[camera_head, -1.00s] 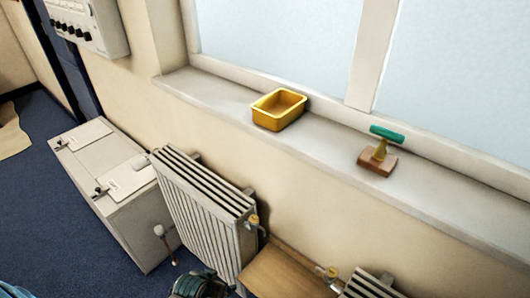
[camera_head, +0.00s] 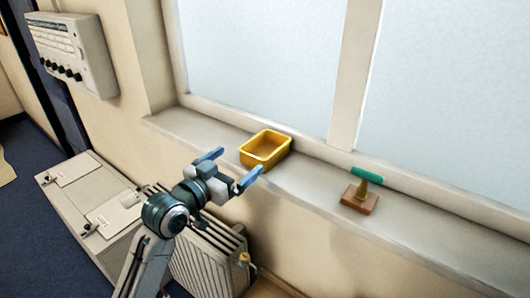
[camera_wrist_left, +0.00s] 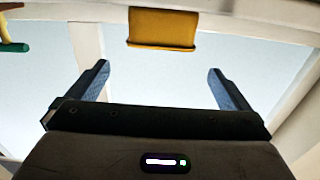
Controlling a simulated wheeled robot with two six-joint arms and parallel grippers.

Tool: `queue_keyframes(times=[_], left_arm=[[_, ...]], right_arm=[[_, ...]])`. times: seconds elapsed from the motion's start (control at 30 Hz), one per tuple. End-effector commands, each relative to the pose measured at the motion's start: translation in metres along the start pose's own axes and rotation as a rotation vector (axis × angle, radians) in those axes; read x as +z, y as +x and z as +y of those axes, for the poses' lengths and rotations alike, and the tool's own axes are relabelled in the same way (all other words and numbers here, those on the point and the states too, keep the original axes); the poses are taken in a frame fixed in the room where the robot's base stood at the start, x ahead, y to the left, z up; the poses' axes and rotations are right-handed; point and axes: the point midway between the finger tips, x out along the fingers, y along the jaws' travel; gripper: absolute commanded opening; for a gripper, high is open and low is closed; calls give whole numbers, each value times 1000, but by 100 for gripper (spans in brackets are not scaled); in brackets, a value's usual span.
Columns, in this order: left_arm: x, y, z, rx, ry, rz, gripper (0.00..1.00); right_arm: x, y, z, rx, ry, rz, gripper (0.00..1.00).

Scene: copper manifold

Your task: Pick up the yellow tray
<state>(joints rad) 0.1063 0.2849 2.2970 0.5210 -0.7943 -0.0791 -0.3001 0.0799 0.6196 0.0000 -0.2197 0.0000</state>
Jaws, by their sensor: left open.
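The yellow tray (camera_head: 265,149) is a small open rectangular box that sits upright on the window sill and looks empty. My left gripper (camera_head: 229,168) is open and empty, in front of the tray's near left side and apart from it. Its two blue fingers are spread wide. In the left wrist view the tray (camera_wrist_left: 163,28) shows at the top middle, beyond and between the open fingers (camera_wrist_left: 158,82); this view appears upside down. My right gripper is not in view.
A stamp-like object with a green handle and brown base (camera_head: 361,193) stands on the sill (camera_head: 310,185) right of the tray. The window is behind. A radiator (camera_head: 215,262) and a pale cabinet (camera_head: 85,205) stand below, and a control box (camera_head: 72,55) hangs on the left wall.

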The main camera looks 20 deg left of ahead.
Motion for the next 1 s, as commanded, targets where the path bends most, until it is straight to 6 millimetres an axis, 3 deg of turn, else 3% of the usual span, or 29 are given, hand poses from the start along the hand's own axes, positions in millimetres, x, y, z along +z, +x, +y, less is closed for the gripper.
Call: queue_keyframes(times=[0.2, 0.47, 0.73, 1.0], left_arm=[[-2, 33, 0, -1, -7, 1, 100], [2, 54, 0, 0, -5, -3, 100], [9, 92, 0, 0, -5, -3, 100], [12, 100, 0, -1, -1, -2, 100]], right_arm=[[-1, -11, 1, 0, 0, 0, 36], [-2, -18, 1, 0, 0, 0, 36], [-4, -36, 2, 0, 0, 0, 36], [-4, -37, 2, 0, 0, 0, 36]])
